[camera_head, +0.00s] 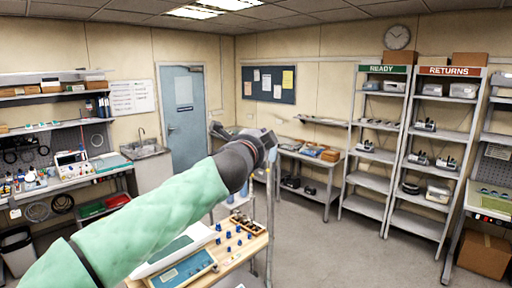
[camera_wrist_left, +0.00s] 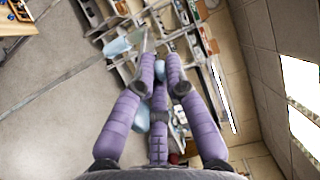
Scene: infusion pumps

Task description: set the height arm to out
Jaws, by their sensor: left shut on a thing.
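My left arm, in a green sleeve, reaches across the head view to the upper end of a thin grey pole (camera_head: 270,205). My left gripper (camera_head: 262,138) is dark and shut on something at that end. In the left wrist view long purple finger links run up to the fingertips of the gripper (camera_wrist_left: 166,58). The held thing is mostly hidden, and I cannot tell for sure that it is the height arm or how it is set. My right gripper is in neither view.
Below my arm a wooden-topped table (camera_head: 243,250) carries a blue and white device (camera_head: 185,268) and several small blue pieces. Shelves marked READY (camera_head: 372,184) and RETURNS (camera_head: 418,198) stand at the right. The floor (camera_head: 350,250) between is clear.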

